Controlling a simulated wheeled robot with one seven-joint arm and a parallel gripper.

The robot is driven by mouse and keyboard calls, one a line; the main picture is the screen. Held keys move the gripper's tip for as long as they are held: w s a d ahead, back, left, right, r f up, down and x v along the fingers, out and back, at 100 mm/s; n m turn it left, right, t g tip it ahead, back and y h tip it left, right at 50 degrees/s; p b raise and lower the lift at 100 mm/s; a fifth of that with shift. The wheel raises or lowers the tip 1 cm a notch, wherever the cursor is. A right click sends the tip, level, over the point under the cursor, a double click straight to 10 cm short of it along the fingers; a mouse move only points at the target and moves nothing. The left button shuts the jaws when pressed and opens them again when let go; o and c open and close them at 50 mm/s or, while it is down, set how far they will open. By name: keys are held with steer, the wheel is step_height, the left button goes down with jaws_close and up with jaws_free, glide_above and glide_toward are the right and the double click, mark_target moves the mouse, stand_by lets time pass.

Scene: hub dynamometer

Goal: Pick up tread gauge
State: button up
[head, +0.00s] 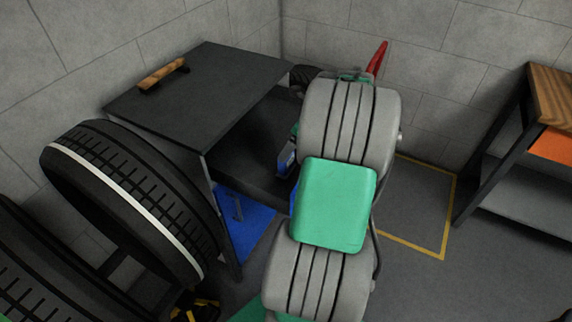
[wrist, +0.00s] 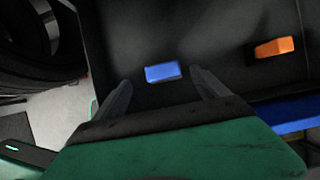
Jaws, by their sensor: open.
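A small blue block (wrist: 162,71) lies on a dark flat surface (wrist: 215,30) in the wrist view. It is the thing in line with my jaws and may be the tread gauge; no label shows. My gripper (wrist: 161,85) is open, with one grey finger to the left of the block and one to the right. The block appears just beyond the fingertips, and nothing is held. An orange block (wrist: 275,47) lies on the same surface to the right. In the head view my arm hides the gripper.
A dark bench (head: 215,85) with a wooden-handled tool (head: 162,73) on top stands at the left. Large tyres (head: 125,200) stand in front of it. A shelf unit with a wooden top (head: 553,85) is at the right. Floor inside the yellow line (head: 447,215) looks clear.

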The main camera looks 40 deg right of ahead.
mark_target(286, 162)
steer(key=x, duration=0.6)
steer(key=shift+w+d+f, duration=0.1)
steer(key=shift+d+f, duration=0.1)
steer(key=shift+c, duration=0.4)
steer(key=c, duration=1.5)
steer(key=shift+o, duration=0.2)
steer(key=shift+r, duration=0.1)
